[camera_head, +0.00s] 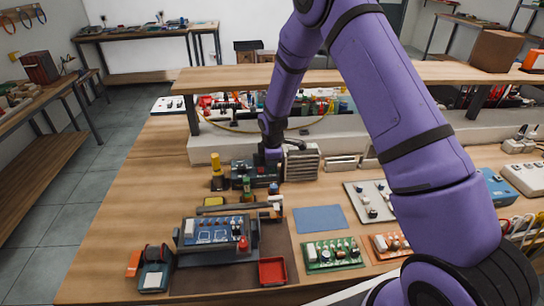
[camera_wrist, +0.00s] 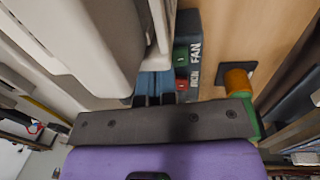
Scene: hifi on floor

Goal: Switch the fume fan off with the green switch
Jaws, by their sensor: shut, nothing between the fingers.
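The green switch (camera_wrist: 181,54) sits beside the word FAN on a dark switch box (camera_wrist: 188,22) in the wrist view. A red switch (camera_wrist: 182,85) with a second label, apparently IRON, is next to it. Which way the green switch is tipped is too small to tell. The dark box also shows in the head view (camera_head: 243,173), partly behind my arm. The fume fan, seemingly the beige grilled unit (camera_head: 302,164), stands just right of it. My gripper (camera_wrist: 153,100) is shut and empty, close beside the switches; contact cannot be told. It also shows in the head view (camera_head: 272,157).
A yellow-topped post (camera_head: 216,165) stands left of the box. In front are a blue circuit station (camera_head: 215,232), a red tray (camera_head: 272,270) and a blue mat (camera_head: 320,219). A shelf (camera_head: 230,78) crosses behind the arm.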

